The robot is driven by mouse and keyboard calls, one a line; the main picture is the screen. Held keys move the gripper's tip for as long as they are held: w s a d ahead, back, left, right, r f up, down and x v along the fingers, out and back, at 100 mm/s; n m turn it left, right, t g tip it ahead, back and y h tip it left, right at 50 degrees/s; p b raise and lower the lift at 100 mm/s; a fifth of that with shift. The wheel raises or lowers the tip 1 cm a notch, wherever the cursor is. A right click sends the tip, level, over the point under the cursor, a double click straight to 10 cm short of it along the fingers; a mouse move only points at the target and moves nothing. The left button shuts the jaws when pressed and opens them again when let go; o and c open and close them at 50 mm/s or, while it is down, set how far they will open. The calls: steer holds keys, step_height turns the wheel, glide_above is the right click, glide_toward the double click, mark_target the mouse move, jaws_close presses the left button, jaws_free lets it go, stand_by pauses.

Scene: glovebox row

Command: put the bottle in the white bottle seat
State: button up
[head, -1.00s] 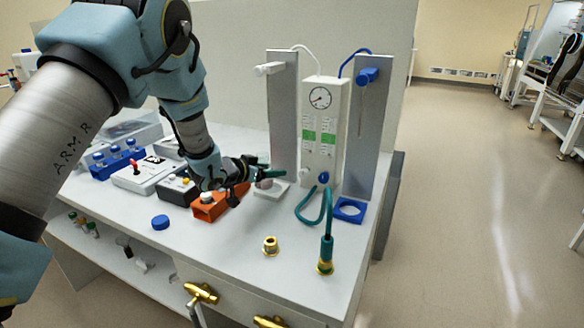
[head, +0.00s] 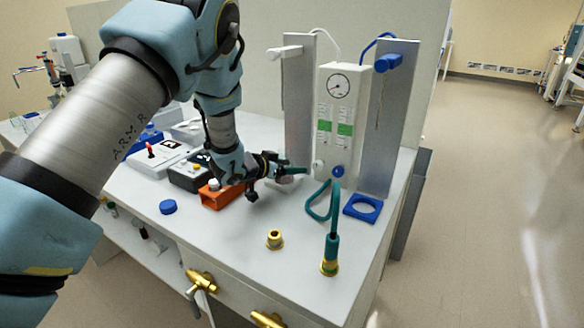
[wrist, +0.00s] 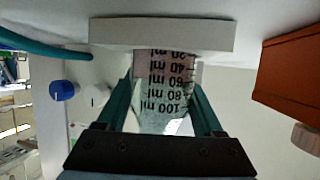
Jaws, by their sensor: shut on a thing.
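The bottle (wrist: 168,85) is clear with black millilitre marks. In the wrist view it stands between the green fingers of my gripper (wrist: 165,112), which is shut on it. The white bottle seat (wrist: 160,34) is a flat block at the bottle's lower end; this view is upside down. The seat's edge hides the bottle's base, so I cannot tell whether it is fully down in the seat. In the head view my gripper (head: 292,170) is low at the foot of the left metal column, and the bottle is mostly hidden.
An orange block (head: 222,194) is close to my gripper. A blue cap (head: 168,207) and brass fitting (head: 274,239) lie on the front bench, with clear space between.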

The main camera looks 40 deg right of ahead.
steer(key=shift+f, duration=0.2)
steer(key=o, duration=1.5)
